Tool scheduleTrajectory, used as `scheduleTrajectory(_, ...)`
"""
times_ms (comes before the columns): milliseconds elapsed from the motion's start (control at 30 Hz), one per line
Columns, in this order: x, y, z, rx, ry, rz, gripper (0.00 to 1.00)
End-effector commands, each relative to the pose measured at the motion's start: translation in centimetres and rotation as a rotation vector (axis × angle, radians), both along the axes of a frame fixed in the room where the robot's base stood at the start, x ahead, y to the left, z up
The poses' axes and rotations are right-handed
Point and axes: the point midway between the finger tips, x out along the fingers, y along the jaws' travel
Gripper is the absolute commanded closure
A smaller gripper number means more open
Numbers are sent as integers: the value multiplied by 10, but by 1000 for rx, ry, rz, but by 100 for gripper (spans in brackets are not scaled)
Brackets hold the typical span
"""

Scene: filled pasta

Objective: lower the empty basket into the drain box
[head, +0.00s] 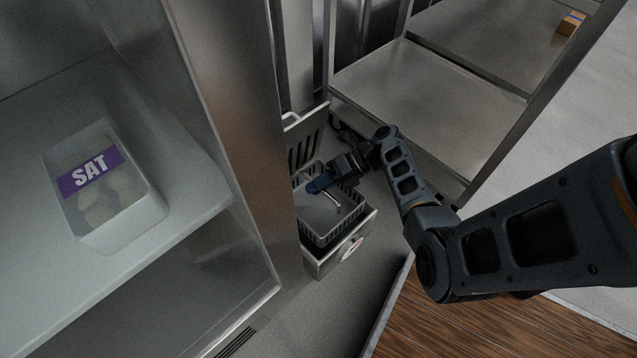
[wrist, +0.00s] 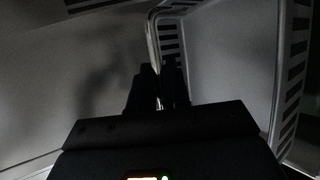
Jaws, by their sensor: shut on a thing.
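The grey slotted basket (head: 322,231) is at the centre of the head view, and its slotted wall also shows in the wrist view (wrist: 292,85). It looks empty. My gripper (head: 322,188) reaches over it from the right and is shut on its pale handle (wrist: 153,45). The fingers show dark in the wrist view (wrist: 159,88). The pale drain box (head: 327,262), with a round label on its front, is below the basket. The basket's upper part stands above the box's front rim; its bottom is hidden, so I cannot tell whether it rests inside.
Another slotted piece with a white handle (head: 291,119) stands just behind. A steel post (head: 235,110) is close on the left. A shelf holds a clear tub labelled SAT (head: 105,190). A steel rack (head: 430,90) stands behind right. Grey floor in front is clear.

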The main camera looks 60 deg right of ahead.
Motion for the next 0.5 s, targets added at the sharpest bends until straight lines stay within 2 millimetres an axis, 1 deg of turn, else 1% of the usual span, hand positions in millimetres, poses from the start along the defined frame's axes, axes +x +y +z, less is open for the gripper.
scheduleTrajectory(33,0,0,-6,1,0,-1,100)
scheduleTrajectory(500,0,-1,-49,0,0,-1,100)
